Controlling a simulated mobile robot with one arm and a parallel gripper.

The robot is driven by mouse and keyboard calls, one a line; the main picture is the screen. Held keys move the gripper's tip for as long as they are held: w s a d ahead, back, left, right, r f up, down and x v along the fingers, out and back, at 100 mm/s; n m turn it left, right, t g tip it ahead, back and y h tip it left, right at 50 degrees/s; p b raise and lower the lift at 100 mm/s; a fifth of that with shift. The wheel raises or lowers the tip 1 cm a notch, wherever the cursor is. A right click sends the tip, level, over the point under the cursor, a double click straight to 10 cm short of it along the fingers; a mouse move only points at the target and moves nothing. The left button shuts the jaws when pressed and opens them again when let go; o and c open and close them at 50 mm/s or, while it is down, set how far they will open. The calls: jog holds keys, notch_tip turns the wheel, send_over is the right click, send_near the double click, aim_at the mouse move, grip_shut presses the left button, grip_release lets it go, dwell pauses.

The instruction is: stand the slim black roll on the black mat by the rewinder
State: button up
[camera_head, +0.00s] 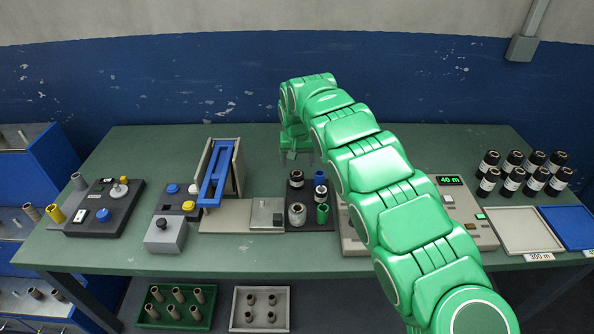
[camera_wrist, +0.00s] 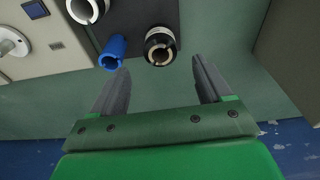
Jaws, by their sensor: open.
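A black roll with a pale band (camera_head: 296,180) stands upright at the back left of a black mat (camera_head: 310,222). In the wrist view the black roll (camera_wrist: 160,46) is just beyond the gap between my fingertips, with the mat (camera_wrist: 135,22) beneath. A second dark roll with a pale band (camera_head: 320,194) stands near the mat's right edge. I cannot tell which is the slim one. My gripper (camera_head: 303,157) is open and empty behind the mat; its spread fingers (camera_wrist: 160,64) also show in the wrist view.
A grey machine with a "40 m" display (camera_head: 450,181) stands right, partly behind my arm. Several black rolls (camera_head: 512,178) and a pale tray (camera_head: 522,230) are farther right.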

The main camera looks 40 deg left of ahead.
aim_at(297, 176)
jog(key=shift+s+d+r, duration=0.1)
jog(key=shift+r, duration=0.75)
jog(key=shift+s+d+r, duration=0.1)
jog(key=shift+r, duration=0.75)
